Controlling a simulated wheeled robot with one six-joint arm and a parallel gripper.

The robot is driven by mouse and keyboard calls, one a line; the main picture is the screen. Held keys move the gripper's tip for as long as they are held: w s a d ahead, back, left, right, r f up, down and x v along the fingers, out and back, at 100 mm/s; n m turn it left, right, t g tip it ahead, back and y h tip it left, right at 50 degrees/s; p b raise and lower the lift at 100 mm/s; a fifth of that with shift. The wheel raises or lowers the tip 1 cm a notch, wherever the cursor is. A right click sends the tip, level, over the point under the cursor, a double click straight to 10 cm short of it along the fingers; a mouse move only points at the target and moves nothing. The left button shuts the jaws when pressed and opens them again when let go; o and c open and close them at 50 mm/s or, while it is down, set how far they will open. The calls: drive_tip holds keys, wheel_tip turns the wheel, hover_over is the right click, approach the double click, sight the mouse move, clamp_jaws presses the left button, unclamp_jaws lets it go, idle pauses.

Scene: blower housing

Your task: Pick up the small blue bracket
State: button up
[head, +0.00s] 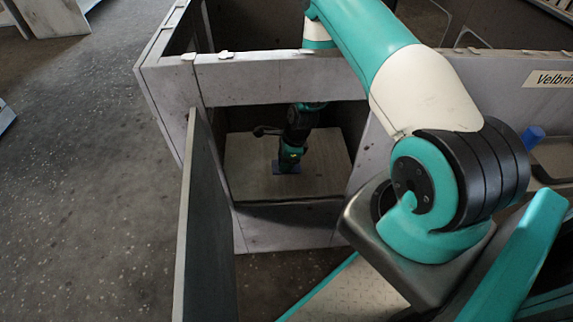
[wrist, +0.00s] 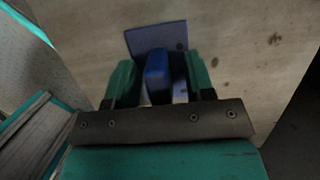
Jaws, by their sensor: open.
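The small blue bracket (wrist: 157,76) lies on a pale wooden board inside the housing. Its flat plate rests on the board and an upright part rises toward my gripper. In the head view only a bit of blue (head: 288,169) shows below my gripper (head: 290,157). In the wrist view my gripper (wrist: 158,82) is open, with one teal finger on each side of the upright part. Whether either finger touches it I cannot tell. The lower part of the bracket is hidden behind the gripper's dark bar.
The board (head: 250,185) is the floor of a grey housing (head: 280,80). My arm reaches over its top rail and down inside. An open grey door panel (head: 190,230) stands at the front left. A blue cylinder (head: 533,137) is at the right. Bare board surrounds the bracket.

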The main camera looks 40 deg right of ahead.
clamp_jaws()
